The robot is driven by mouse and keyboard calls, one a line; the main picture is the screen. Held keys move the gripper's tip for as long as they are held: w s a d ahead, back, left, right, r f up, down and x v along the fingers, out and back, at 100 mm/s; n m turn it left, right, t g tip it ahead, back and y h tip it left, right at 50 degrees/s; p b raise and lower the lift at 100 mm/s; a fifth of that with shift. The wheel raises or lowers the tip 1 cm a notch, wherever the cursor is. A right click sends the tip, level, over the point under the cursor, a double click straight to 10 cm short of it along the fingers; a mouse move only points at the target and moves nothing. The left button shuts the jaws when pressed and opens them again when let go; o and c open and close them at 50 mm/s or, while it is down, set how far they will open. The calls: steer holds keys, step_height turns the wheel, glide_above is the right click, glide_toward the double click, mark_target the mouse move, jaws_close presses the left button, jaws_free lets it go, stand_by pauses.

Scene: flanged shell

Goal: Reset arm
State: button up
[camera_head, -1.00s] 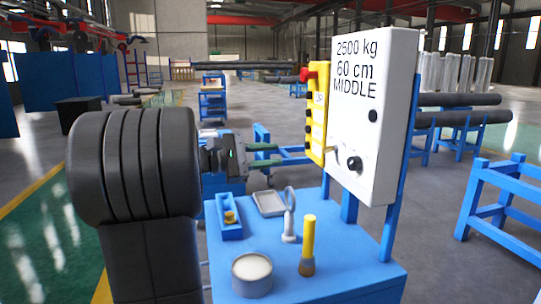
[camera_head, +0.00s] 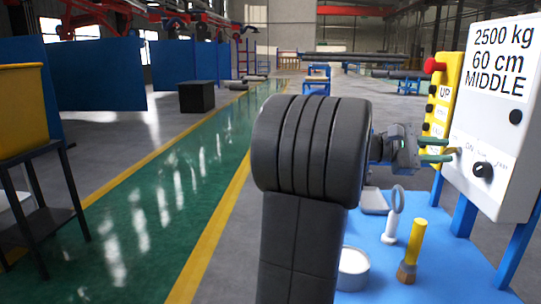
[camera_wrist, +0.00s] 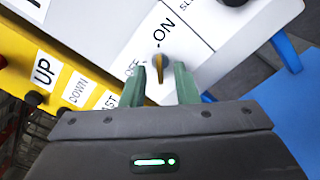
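My gripper (camera_head: 437,150) has two green fingers, held apart, close to the front of the white control box (camera_head: 482,150) at the right of the head view. Nothing is gripped. My dark arm fills the middle of the head view.
A yellow button strip (camera_head: 440,105) with a red button sits at the box's left edge. The blue table (camera_head: 420,275) below holds a white tin (camera_head: 353,268), a brush (camera_head: 412,250) and a ring-topped stand (camera_head: 393,215). A yellow bin (camera_head: 22,110) stands left. The green floor lane (camera_head: 150,220) is clear.

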steer(key=shift+s+d, duration=0.1)
steer(key=shift+d, duration=0.45)
steer(key=shift+a, duration=0.1)
